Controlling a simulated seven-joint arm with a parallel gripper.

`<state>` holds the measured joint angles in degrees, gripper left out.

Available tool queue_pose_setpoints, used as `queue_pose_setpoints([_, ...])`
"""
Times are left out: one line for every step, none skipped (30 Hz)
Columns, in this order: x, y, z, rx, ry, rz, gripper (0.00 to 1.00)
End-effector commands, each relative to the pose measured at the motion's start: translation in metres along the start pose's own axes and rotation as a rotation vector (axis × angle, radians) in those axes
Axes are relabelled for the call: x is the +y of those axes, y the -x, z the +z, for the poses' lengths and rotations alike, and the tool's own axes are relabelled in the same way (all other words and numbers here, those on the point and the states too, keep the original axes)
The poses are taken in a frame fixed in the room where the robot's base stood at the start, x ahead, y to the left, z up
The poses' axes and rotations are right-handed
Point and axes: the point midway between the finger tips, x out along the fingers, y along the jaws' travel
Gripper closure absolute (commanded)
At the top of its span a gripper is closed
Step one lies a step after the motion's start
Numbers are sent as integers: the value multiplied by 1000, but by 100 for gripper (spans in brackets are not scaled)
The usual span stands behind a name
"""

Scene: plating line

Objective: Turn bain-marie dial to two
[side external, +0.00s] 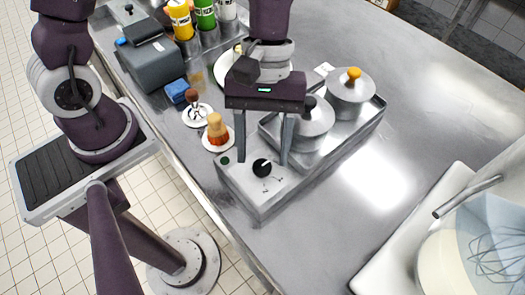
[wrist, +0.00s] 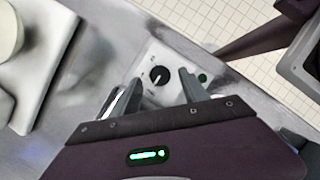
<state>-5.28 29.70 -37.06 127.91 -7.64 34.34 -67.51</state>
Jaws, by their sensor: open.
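The bain-marie (side external: 330,135) is a steel unit with lidded pots in its well. Its black dial (side external: 262,167) with a white pointer line is on the front panel (side external: 245,185). The dial also shows in the wrist view (wrist: 159,75), with small marks around it too blurred to read. My gripper (side external: 262,160) is open, with its two fingers above the panel, one on either side of the dial. In the wrist view my gripper (wrist: 158,82) has the dial between and slightly beyond its fingertips. I cannot tell whether either finger touches the dial.
A green light (wrist: 202,78) sits beside the dial. Two lidded pots (side external: 348,90) stand behind my gripper. A brush (side external: 217,130) and a tamper-like tool (side external: 194,108) rest on small plates to the left. A mixer bowl (side external: 470,255) is at the lower right. The counter's middle right is clear.

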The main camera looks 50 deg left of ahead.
Motion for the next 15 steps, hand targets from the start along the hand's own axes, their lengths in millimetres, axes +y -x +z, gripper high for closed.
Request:
queue_pose_setpoints([0,-7,0,-2,-1,-3,48])
queue_pose_setpoints([0,-10,0,-1,-1,-2,48])
queue_pose_setpoints([0,-13,0,0,-1,-1,48])
queue_pose_setpoints([0,-14,0,0,-1,-1,48])
queue_pose_setpoints([0,-15,0,0,-1,-1,48])
queue_pose_setpoints([0,-16,0,1,-1,0,48])
queue_pose_setpoints([0,-16,0,1,-1,1,48])
queue_pose_setpoints([0,-16,0,2,-1,1,48])
queue_pose_setpoints([0,-16,0,2,-1,1,48])
queue_pose_setpoints([0,-16,0,2,-1,1,48])
queue_pose_setpoints([0,-16,0,2,-1,1,48])
queue_pose_setpoints([0,-16,0,2,-1,1,54])
queue_pose_setpoints([0,-16,0,2,-1,1,59])
queue_pose_setpoints([0,-16,0,2,-1,1,65])
queue_pose_setpoints([0,-16,0,2,-1,1,73])
